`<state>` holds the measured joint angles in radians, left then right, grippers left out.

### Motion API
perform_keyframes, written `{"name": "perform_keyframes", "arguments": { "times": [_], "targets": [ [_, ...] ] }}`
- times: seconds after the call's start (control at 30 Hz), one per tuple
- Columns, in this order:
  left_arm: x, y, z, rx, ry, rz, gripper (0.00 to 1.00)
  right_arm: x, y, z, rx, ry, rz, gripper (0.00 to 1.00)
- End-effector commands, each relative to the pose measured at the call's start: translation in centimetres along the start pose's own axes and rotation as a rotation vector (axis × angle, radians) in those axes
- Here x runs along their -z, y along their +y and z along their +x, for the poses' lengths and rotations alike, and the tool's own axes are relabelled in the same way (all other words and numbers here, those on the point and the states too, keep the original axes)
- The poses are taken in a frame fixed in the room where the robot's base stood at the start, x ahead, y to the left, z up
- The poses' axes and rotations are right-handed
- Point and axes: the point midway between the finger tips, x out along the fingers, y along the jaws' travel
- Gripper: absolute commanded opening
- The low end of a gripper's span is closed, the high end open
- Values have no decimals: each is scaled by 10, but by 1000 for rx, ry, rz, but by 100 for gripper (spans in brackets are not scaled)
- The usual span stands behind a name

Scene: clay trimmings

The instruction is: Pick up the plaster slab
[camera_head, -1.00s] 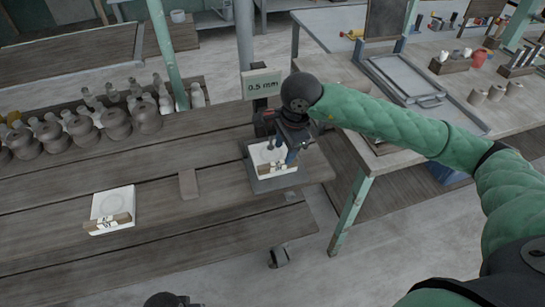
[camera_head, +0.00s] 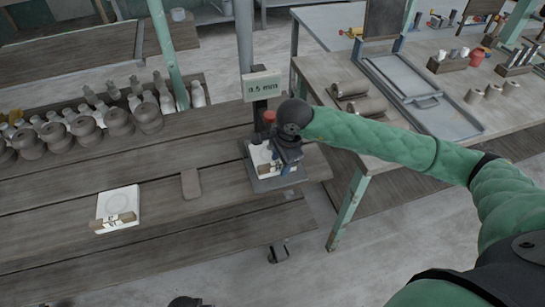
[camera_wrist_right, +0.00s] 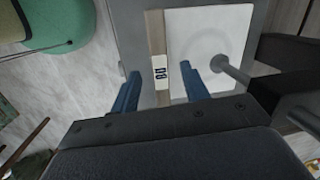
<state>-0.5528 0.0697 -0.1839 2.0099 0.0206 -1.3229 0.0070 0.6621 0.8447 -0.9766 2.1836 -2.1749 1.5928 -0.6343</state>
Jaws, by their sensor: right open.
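One plaster slab (camera_head: 254,152), white with a wooden strip (camera_head: 270,171) along its near edge, sits on the grey plate of a gauge stand. It also shows in the right wrist view (camera_wrist_right: 200,25), with a ring mark and a labelled strip (camera_wrist_right: 157,45). My right gripper (camera_head: 277,163) is low over this slab and hides part of it. In the wrist view its blue fingers (camera_wrist_right: 162,90) are apart, one on each side of the strip. I cannot tell whether they touch it. A second plaster slab (camera_head: 117,203) lies flat on the bench at left. My left gripper is not visible.
The gauge's display (camera_head: 262,87) stands behind the plate, and its round-footed probe (camera_wrist_right: 221,64) is over the slab, close to my fingers. A brown flat piece (camera_head: 190,184) lies between the slabs. Several jars (camera_head: 118,122) line the back. A tray (camera_head: 425,95) is on the right table.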

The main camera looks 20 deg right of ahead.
Motion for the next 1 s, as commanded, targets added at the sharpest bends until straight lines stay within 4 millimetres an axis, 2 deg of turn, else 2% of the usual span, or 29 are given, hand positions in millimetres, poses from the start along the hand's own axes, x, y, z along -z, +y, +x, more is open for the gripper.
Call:
{"name": "perform_keyframes", "arguments": {
  "times": [0.2, 0.43, 0.83, 1.0],
  "targets": [
    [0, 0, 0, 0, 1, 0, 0, 0, 0, 1, 0, 0, 0, 46],
    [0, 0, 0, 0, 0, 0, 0, 0, 0, 1, 0, 0, 0, 0],
    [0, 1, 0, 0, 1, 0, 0, 0, 0, 0, 0, 0, 0, 0],
    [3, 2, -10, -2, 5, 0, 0, 0, -1, -3, 1, 0, 0, 0]
  ]
}}
